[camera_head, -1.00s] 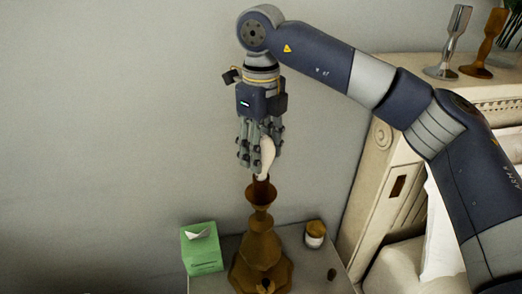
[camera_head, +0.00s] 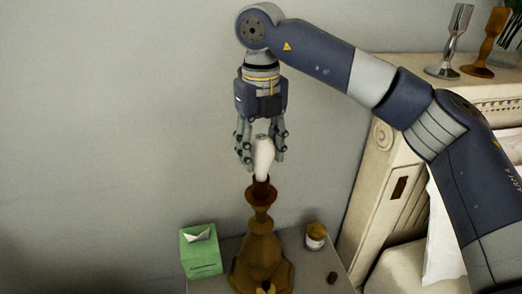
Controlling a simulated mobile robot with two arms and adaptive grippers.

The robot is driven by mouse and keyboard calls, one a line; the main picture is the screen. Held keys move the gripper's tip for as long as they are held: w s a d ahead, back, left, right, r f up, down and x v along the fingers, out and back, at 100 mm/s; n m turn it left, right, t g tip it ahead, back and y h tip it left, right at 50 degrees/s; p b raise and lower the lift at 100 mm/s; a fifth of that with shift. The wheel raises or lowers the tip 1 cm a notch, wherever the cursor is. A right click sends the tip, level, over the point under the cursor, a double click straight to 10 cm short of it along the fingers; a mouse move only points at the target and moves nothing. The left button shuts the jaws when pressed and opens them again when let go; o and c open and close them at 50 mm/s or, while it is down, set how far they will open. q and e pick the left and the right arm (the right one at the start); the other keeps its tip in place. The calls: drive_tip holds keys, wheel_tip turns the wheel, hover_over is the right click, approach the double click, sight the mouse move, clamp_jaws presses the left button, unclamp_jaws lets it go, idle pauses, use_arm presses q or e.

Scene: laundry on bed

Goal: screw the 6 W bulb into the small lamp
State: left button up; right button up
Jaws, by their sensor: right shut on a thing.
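The white bulb (camera_head: 264,160) is upright between the fingers of my right gripper (camera_head: 261,152). The gripper points straight down and is shut on the bulb. The bulb's lower end meets the top of the small lamp (camera_head: 262,250), a brown turned lamp base. The bulb appears to be at the socket (camera_head: 261,187); how deep it sits cannot be told. No wattage mark is readable on the bulb. My left gripper is out of view.
The lamp stands on a small grey table (camera_head: 312,272). A green tissue box (camera_head: 201,252) is to its left and a jar with a golden lid (camera_head: 316,236) to its right.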

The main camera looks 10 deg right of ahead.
drive_tip(key=shift+m, duration=1)
drive_tip(key=shift+f+m+b, duration=0.15)
drive_tip(key=shift+m+b, duration=0.35)
drive_tip(key=shift+m, duration=1.2)
drive_tip(key=shift+m+b, duration=0.5)
drive_tip(key=shift+m, duration=1.3)
